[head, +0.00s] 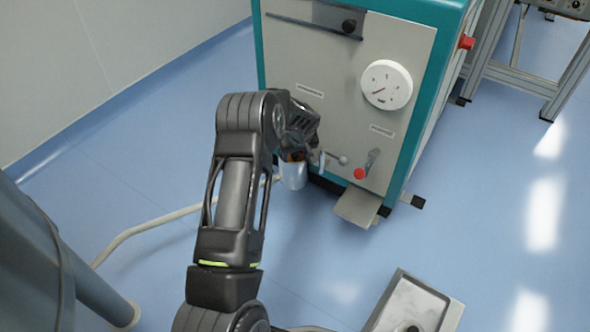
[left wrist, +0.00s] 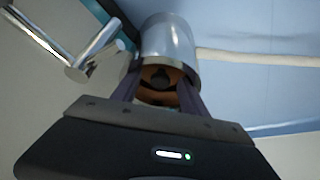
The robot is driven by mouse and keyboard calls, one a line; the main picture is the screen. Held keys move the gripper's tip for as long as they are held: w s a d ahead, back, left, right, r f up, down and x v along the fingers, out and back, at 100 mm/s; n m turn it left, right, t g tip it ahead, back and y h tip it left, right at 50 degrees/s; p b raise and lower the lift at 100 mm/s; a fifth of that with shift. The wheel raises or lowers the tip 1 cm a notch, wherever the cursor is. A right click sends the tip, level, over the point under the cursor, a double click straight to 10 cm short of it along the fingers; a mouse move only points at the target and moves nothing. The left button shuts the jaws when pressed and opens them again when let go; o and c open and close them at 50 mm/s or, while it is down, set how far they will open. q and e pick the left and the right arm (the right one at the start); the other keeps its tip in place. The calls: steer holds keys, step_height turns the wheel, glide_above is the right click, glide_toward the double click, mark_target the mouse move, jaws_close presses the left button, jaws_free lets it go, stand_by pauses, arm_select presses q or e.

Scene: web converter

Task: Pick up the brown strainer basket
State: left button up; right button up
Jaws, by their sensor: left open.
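The brown strainer basket (left wrist: 150,97) shows in the left wrist view as a brown ring with a dark centre, at the open end of a shiny metal cylinder (left wrist: 168,42). In the head view a small patch of brown shows at the top of the same metal cylinder (head: 294,176). My left gripper (left wrist: 158,88) is open, with one finger on each side of the basket. I cannot tell whether the fingers touch it. In the head view my left gripper (head: 298,148) hides most of the basket. My right gripper is not in view.
A grey machine (head: 300,60) with teal edges stands close behind the gripper. Its front bears a white dial (head: 387,85), a red-knobbed lever (head: 360,173) and a low metal chute (head: 357,207). A pale hose (head: 150,225) crosses the blue floor. A metal tray (head: 447,318) lies at lower right.

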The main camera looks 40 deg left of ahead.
arm_select(q)
steer(key=shift+c, duration=0.3)
jaws_close()
stand_by(0.6)
steer(key=shift+r, duration=0.1)
stand_by(0.8)
